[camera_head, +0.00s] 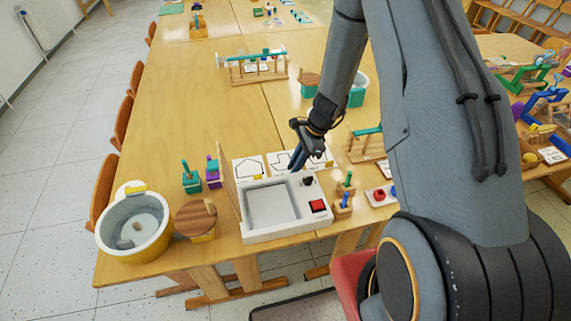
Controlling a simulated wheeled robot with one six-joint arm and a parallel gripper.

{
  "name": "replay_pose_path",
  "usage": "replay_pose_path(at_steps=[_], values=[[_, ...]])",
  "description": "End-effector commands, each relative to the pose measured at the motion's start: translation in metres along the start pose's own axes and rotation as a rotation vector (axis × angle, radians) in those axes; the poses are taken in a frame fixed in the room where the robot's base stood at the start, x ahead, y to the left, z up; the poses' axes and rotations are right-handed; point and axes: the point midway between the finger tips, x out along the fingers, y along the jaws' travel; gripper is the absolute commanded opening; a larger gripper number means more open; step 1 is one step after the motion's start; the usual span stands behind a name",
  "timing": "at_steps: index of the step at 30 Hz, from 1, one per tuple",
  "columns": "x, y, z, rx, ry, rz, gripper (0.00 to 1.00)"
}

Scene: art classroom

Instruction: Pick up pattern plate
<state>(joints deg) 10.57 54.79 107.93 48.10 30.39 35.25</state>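Several white plates with black line patterns lie in a row behind a white box on the table. The left plate (248,170) shows a house-like outline, and the middle plate (276,160) is partly covered by my gripper. Which one is the pattern plate I cannot tell. My gripper (294,163) hangs above the right side of the middle plate, its dark blue fingers pointing down. Its fingers overlap in this view, so their gap and any contact with a plate are unclear. The white box (268,235) has a shallow square recess, a red button and a black knob.
A wooden board (228,186) stands upright at the box's left. A yellow-white pot (150,240) and a round wooden lid (195,216) sit at the table's left corner. Small stamps (191,180) and wooden pegs (343,201) flank the box. The table (200,100) behind is mostly clear.

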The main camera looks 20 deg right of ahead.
Motion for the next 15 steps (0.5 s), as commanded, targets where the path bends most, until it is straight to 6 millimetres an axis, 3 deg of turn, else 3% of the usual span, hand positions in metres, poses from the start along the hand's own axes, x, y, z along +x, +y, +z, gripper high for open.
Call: replay_pose_path(at_steps=[2,5,15], values=[[0.0000,0.0000,0.0000,0.000,0.000,0.000,0.16],[-0.0001,0.0001,0.0000,0.000,0.000,0.000,0.00],[-0.0005,0.0001,0.0001,0.000,0.000,0.000,0.00]])
